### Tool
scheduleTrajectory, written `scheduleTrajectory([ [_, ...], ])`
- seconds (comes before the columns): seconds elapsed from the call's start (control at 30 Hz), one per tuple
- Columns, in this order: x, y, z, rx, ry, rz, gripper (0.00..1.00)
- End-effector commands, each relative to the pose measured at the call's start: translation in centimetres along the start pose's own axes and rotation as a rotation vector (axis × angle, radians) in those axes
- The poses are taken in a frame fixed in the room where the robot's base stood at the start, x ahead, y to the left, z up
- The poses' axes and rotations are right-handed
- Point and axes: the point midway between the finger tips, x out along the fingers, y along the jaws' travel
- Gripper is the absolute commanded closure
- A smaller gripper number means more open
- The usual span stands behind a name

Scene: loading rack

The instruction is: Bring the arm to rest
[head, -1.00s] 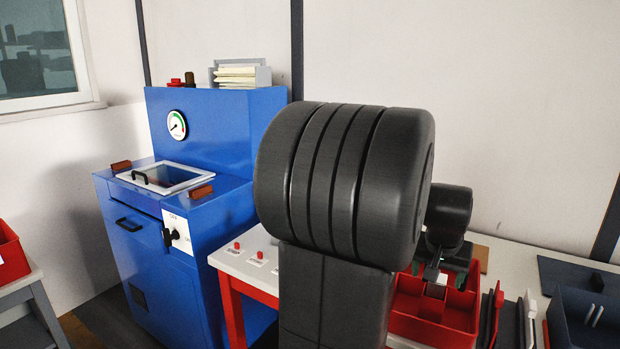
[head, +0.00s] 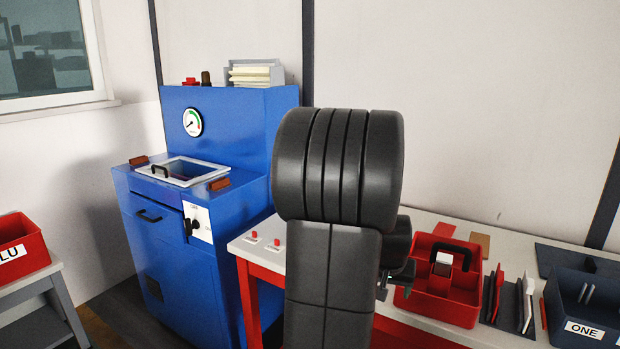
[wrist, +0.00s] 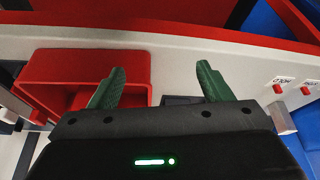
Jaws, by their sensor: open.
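My gripper shows in the wrist view (wrist: 160,85) with its two green fingers spread wide apart and nothing between them. In that view it points over the pale bench top, with part of a red bin (wrist: 60,75) beyond the left finger. In the head view my dark arm stands upright in the middle, and the gripper end is mostly hidden behind it. The red tote with a black handle (head: 440,298) stands on the bench (head: 500,240) to the right of my arm, apart from it.
The blue machine (head: 240,140) with a gauge stands at the left back. Red buttons (head: 277,243) sit on the bench's left end. Dark flat pieces (head: 522,302) and a blue bin marked ONE (head: 585,305) are at the right. A red bin (head: 20,250) stands at far left.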

Motion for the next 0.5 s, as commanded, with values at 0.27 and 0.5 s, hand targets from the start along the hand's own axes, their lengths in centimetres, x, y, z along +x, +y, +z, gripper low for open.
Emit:
scheduleTrajectory([
  [0.27,3.5,-4.6,0.7,-0.070,-0.003,-0.026,0.28],
  [0.5,5.9,-8.1,1.4,-0.123,-0.002,-0.047,0.28],
])
